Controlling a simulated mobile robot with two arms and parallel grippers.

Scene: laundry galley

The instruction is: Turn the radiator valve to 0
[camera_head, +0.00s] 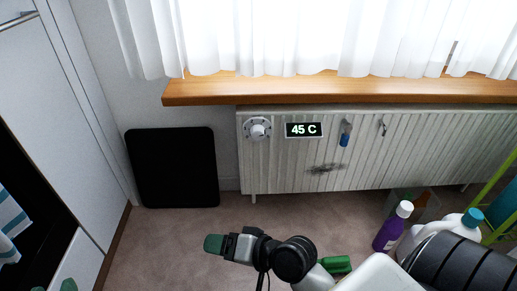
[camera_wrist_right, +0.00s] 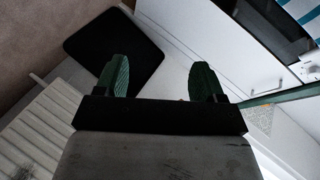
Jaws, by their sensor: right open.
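The radiator valve (camera_head: 257,129) is a round white dial with dark marks and a raised knob, at the upper left end of the white ribbed radiator (camera_head: 285,175). Its setting is too small to read. A black display (camera_head: 304,129) beside it reads 45 C. My right gripper (camera_head: 213,244) is in front of and below the valve, apart from it, pointing left. In the wrist view its green fingers (camera_wrist_right: 162,80) are spread and empty; the valve is not visible there. A green tip at the head view's bottom left edge may be my left gripper (camera_head: 68,285), mostly cut off.
A wooden sill (camera_head: 340,90) with white curtains overhangs the radiator. A black panel (camera_head: 173,168) leans on the wall left of it. A purple bottle (camera_head: 392,227) and a white jug (camera_head: 440,232) stand at the right. White cabinets line the left.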

